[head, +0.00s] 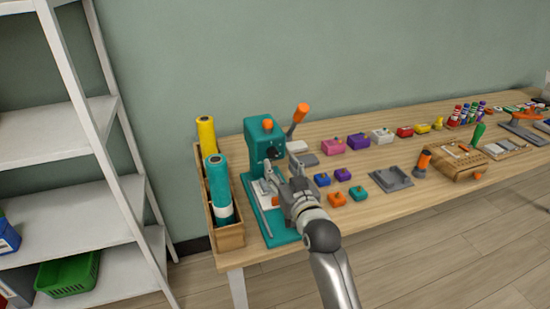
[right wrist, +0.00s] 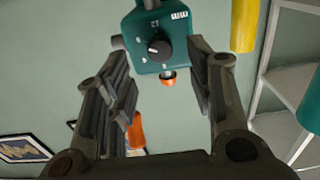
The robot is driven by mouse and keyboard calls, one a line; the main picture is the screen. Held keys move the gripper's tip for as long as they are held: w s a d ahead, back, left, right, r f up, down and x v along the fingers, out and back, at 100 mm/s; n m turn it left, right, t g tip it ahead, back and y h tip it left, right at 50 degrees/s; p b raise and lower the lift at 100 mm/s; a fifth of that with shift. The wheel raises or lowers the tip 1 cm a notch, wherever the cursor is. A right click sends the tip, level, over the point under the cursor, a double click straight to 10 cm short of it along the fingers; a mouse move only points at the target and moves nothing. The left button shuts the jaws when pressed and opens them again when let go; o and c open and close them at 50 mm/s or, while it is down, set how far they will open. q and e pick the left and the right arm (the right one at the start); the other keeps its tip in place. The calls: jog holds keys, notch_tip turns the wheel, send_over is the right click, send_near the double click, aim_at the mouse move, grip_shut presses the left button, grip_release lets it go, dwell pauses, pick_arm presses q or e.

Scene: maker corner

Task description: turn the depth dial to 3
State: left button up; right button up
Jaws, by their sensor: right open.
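The depth dial (right wrist: 158,48) is a round black knob with a small pale mark, on the face of a teal press (right wrist: 180,62). Small white marks surround it, too small to read. The press (head: 258,135) stands at the left end of the table in the head view, with the dial mostly hard to make out. My right gripper (head: 280,178) is in front of the press. In the right wrist view my right gripper (right wrist: 157,58) is open, its fingers apart on either side of the dial; I see no contact. My left gripper is not in view.
An orange-tipped lever (head: 299,115) rises beside the press. A wooden box (head: 230,237) with yellow and teal rolls stands at its left. Several small coloured blocks and a grey tray (head: 391,180) lie to the right. A white shelf (head: 75,190) is at far left.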

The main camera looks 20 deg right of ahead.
aim_at(274, 156)
jog(key=shift+w, duration=2.65)
jog(key=shift+c, duration=0.3)
jog(key=c, duration=1)
